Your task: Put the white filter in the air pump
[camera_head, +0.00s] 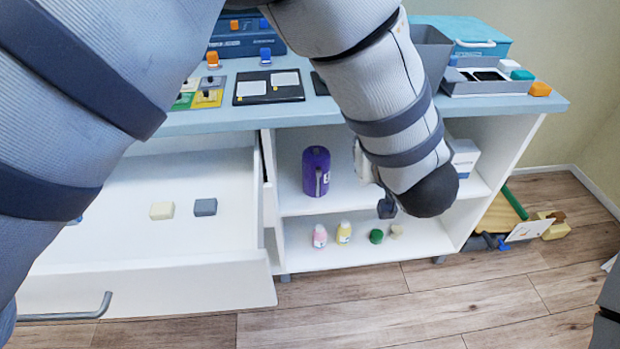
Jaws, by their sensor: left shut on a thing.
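My left arm comes in from the left, passes over the counter and reaches down in front of the open shelves. My left gripper (386,208) is mostly hidden behind its dark wrist; only a dark finger part shows. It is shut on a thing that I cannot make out. A pale piece (363,162) shows beside the arm; I cannot tell whether it is gripper or held thing. A purple rounded container with a handle (316,172) stands on the upper shelf, left of the gripper. I cannot surely identify the white filter or the air pump. My right gripper is not in view.
An open drawer (190,285) with small blocks juts out at left. The lower shelf (330,258) holds small bottles, a green piece and a pale block. A white box (464,157) stands at right. Trays and cases cover the counter (320,112). Items lie on the floor at right.

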